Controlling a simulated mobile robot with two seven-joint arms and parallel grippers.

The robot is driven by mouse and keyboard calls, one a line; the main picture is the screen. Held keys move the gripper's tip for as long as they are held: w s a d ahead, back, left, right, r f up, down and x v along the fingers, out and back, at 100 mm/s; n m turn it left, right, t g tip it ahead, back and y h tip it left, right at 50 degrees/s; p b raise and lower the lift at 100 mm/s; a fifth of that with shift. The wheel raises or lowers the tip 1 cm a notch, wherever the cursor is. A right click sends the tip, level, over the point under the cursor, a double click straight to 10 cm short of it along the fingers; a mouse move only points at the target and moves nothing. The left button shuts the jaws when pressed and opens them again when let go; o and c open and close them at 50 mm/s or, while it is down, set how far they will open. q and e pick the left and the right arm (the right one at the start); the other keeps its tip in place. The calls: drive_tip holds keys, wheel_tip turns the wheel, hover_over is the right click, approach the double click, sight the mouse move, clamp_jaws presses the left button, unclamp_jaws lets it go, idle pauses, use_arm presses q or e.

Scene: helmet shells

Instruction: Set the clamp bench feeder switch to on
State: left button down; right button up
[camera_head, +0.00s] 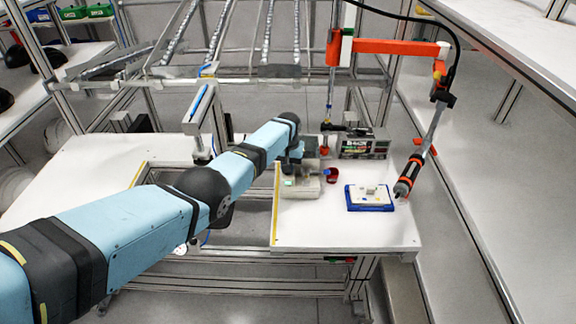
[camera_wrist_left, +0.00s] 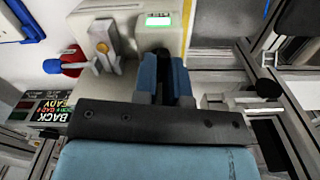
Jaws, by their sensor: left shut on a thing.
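The feeder is a beige box (camera_head: 306,188) on the white bench, left of the bench's middle. My left gripper (camera_head: 294,168) is at the feeder, coming down from above. In the wrist view its two blue fingers (camera_wrist_left: 166,68) are close together beside the box, right of the lever. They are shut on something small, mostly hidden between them. My right gripper is not in view.
A red cup-like part (camera_head: 333,176) stands right of the feeder. A box with lit panels (camera_head: 363,146) is behind it. A blue tray (camera_head: 384,207) with a pale part lies on the right. A power screwdriver (camera_head: 409,174) hangs from an orange arm (camera_head: 390,47). The bench front is clear.

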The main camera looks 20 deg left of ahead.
use_arm(q)
drive_tip(key=shift+n, duration=1.1)
drive_tip(key=c, duration=1.5)
unclamp_jaws()
drive_tip(key=shift+o, duration=0.2)
drive_tip(key=shift+r, duration=0.1)
